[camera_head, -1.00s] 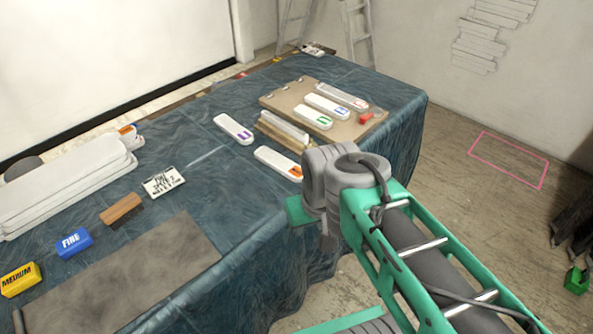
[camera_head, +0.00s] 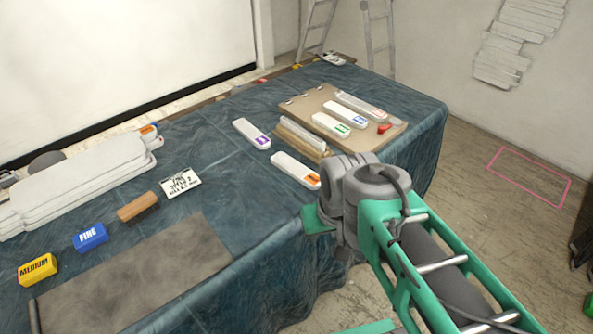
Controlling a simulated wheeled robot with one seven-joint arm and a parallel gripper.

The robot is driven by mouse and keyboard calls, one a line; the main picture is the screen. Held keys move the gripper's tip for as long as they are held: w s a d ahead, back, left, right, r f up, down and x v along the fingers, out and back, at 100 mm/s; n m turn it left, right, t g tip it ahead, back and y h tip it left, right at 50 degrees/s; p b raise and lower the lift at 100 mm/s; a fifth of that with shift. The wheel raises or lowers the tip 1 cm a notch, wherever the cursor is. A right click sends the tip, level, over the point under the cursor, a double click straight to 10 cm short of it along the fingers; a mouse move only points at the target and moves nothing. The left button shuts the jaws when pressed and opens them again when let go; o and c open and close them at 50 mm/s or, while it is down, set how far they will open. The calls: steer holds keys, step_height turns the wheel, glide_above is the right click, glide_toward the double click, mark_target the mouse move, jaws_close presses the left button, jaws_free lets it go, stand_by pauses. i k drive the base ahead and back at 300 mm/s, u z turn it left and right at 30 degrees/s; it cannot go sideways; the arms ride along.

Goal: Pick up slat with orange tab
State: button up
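The slat with the orange tab (camera_head: 293,169) is a short white slat lying on the blue-draped table (camera_head: 215,190), near its front edge. Its orange end points toward my arm. The grey wrist joint of my arm is just right of that end in the picture. My gripper's fingertips are hidden behind the arm, so I cannot see whether they are open or shut. Another white piece with an orange mark (camera_head: 149,130) shows at the far end of the stacked white slats (camera_head: 75,182).
A slat with a purple tab (camera_head: 251,134) lies behind. A brown board (camera_head: 395,130) holds slats with green and blue tabs and a red item. A brush (camera_head: 138,207), blue block (camera_head: 90,237), yellow block (camera_head: 37,269) and grey mat (camera_head: 140,275) lie left. Ladders stand behind.

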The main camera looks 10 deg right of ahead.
mark_target(309, 179)
steer(key=k, duration=0.5)
steer(key=z, duration=1.2)
steer(key=i, duration=1)
steer(key=u, duration=2.75)
